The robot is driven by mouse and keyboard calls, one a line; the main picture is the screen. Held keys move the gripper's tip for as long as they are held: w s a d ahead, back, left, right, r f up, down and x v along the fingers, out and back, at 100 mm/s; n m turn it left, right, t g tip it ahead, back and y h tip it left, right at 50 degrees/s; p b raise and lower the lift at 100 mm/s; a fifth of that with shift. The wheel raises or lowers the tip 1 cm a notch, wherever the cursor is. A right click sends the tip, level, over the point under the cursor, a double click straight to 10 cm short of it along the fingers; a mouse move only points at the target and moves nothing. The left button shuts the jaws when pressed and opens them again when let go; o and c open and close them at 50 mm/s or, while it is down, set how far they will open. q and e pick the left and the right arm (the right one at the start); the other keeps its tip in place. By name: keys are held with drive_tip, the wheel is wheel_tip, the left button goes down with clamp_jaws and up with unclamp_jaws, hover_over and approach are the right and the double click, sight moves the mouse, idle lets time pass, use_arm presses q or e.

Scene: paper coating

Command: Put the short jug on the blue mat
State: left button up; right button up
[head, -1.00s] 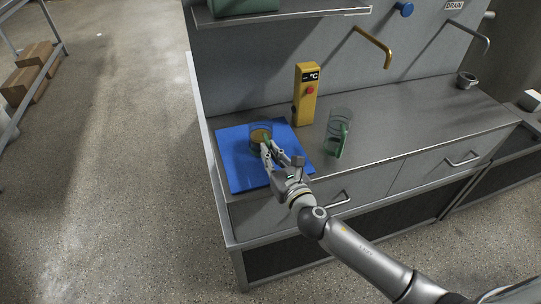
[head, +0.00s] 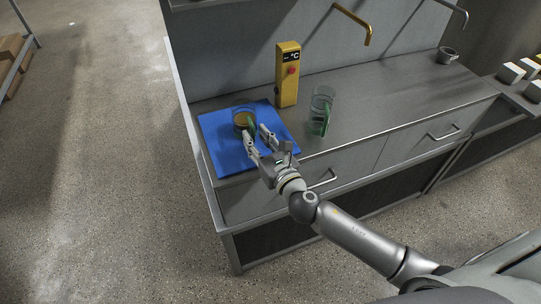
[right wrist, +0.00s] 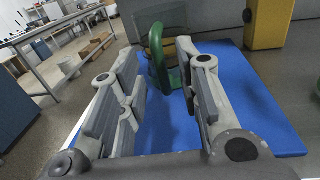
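The short jug (head: 243,120) is clear with a green handle and yellowish contents, and it stands upright on the blue mat (head: 228,159). In the right wrist view the green handle (right wrist: 157,58) of the jug shows just beyond the fingertips. My right gripper (head: 257,134) is open, its two fingers apart with nothing between them, at the near side of the jug. A taller clear jug with a green handle (head: 322,106) stands on the counter to the right of the mat. My left gripper is not in view.
The metal counter (head: 390,100) is clear to the right of the tall jug. A yellow temperature device (head: 288,75) stands behind the mat. A brass tap (head: 354,22) overhangs the back.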

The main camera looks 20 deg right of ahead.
drive_tip(key=s+d+b, duration=0.1)
drive_tip(key=s, duration=0.9)
drive_tip(key=shift+s+d, duration=0.2)
drive_tip(key=shift+d, duration=0.15)
drive_tip(key=shift+r, duration=0.1)
